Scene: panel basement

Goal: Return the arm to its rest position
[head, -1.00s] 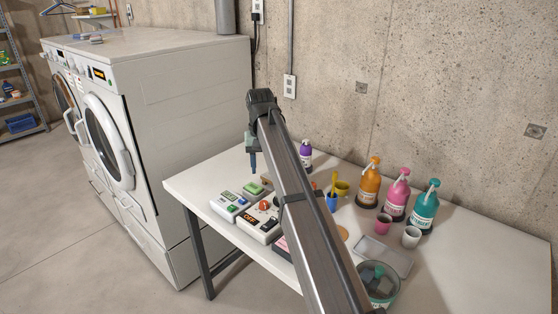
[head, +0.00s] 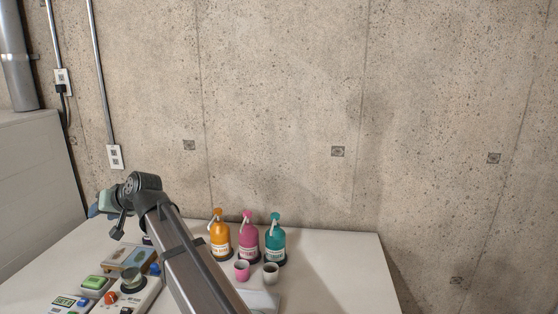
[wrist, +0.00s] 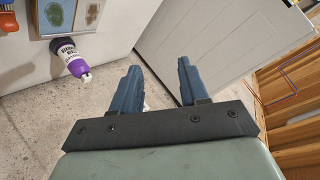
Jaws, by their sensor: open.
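My gripper (wrist: 160,88) shows in the wrist view with its two blue fingers apart and nothing between them. The fingers point out past the table edge, with concrete floor and a white panelled side beyond. In the head view my arm reaches up from the bottom over the white table (head: 335,270), and its wrist end is bent to the left above the table's left part.
Orange (head: 219,238), pink (head: 249,240) and teal (head: 275,243) pump bottles stand near the wall, with a pink cup (head: 242,270) and a grey cup (head: 271,274) before them. Button boxes (head: 97,284) lie at left. A purple bottle (wrist: 76,64) shows in the wrist view. The table's right side is clear.

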